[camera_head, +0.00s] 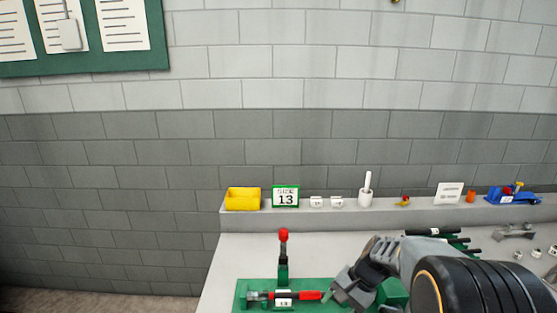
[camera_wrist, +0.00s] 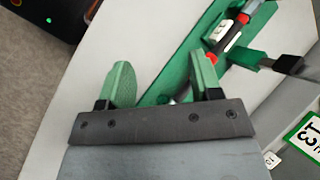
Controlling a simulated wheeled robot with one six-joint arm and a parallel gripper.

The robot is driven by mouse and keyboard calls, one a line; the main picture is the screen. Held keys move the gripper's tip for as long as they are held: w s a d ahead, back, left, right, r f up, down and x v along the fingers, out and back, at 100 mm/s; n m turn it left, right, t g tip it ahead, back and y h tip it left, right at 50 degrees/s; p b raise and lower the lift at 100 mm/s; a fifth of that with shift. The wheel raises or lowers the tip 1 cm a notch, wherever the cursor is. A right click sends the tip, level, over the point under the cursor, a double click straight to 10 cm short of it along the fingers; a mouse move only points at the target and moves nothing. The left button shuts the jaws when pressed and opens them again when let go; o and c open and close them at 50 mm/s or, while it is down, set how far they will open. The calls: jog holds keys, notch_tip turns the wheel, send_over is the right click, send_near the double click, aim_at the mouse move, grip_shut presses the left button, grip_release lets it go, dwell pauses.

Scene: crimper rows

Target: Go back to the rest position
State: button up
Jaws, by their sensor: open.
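My gripper (camera_wrist: 164,82) is open in the wrist view, with its two green fingers apart and nothing visible between them. In the head view my gripper (camera_head: 341,292) is low over the bench, at the right end of a green base plate (camera_head: 244,287). On the plate lies a red and black tool (camera_head: 308,295), also seen in the wrist view (camera_wrist: 228,40) just beyond the right finger. Whether that finger touches it, I cannot tell. A dark upright post with a red knob (camera_head: 283,234) stands behind the tool. My arm hides the bench to the right of the plate.
A raised ledge holds a yellow bin (camera_head: 242,198), a green-framed 13 sign (camera_head: 285,196), a white cup (camera_head: 366,194) and a blue fixture (camera_head: 514,194). Grey metal parts (camera_head: 514,232) lie at the right. The wall in front is bare below a notice board (camera_head: 90,68).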

jog(key=s+d+r+n+t+h, duration=0.1)
jog(key=s+r+n+t+h, duration=0.4)
jog(key=s+r, duration=0.4)
jog(key=s+n+h, duration=0.1)
jog(key=s+n, duration=0.1)
jog(key=s, duration=0.1)
dwell(1.5)
